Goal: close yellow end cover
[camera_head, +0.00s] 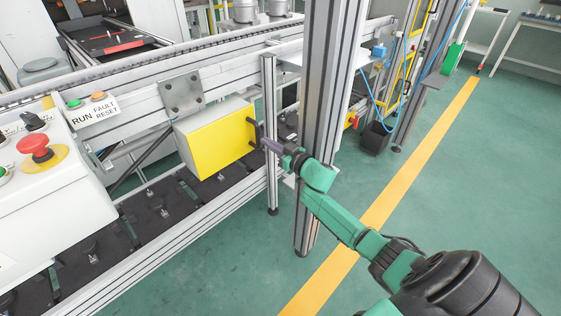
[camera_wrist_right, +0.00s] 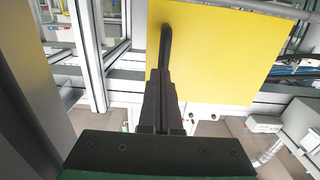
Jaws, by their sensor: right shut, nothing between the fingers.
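The yellow end cover (camera_head: 220,143) is a flat yellow panel on the front of a white box (camera_head: 192,118) below the conveyor rail. I cannot tell whether a gap stands between panel and box. A black handle (camera_head: 253,134) sits at the panel's right edge. In the right wrist view the yellow end cover (camera_wrist_right: 220,55) fills the upper right, with the dark handle (camera_wrist_right: 166,45) beyond my fingertips. My right gripper (camera_head: 268,144) is shut and empty, its tips close to the handle; contact is unclear. It also shows in the wrist view (camera_wrist_right: 161,80). My left gripper is out of view.
A thick aluminium post (camera_head: 323,80) stands just beside my right arm, and a thinner post (camera_head: 270,150) stands by the gripper. A control box with a red stop button (camera_head: 36,147) is at the left. The green floor (camera_head: 450,200) at the right is clear.

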